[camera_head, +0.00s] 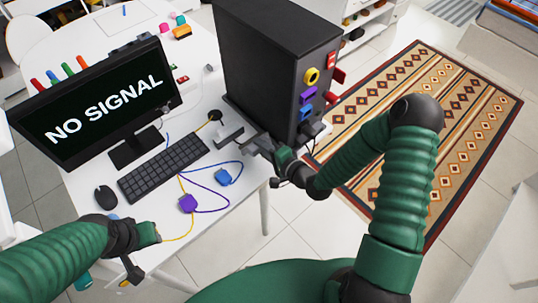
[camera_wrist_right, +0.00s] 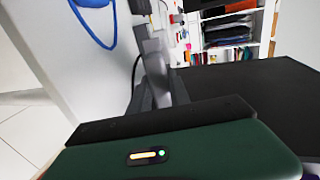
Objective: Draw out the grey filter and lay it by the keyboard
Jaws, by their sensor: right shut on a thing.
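The grey filter (camera_head: 227,133) shows in the head view as a small grey block at the near lower left corner of the black computer tower. My right gripper (camera_head: 252,146) reaches in from the right and is shut on it. In the right wrist view, the grey filter (camera_wrist_right: 156,58) appears beyond the dark jaws, partly hidden. The keyboard (camera_head: 163,166) lies left of the filter, in front of the monitor. My left gripper (camera_head: 134,262) is low at the table's front edge, away from the filter. Its jaws are too unclear to read.
The black tower (camera_head: 272,68) has coloured plugs on its right face. A mouse (camera_head: 105,197) and a monitor (camera_head: 95,103) are at left. Some white tabletop is bare between them.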

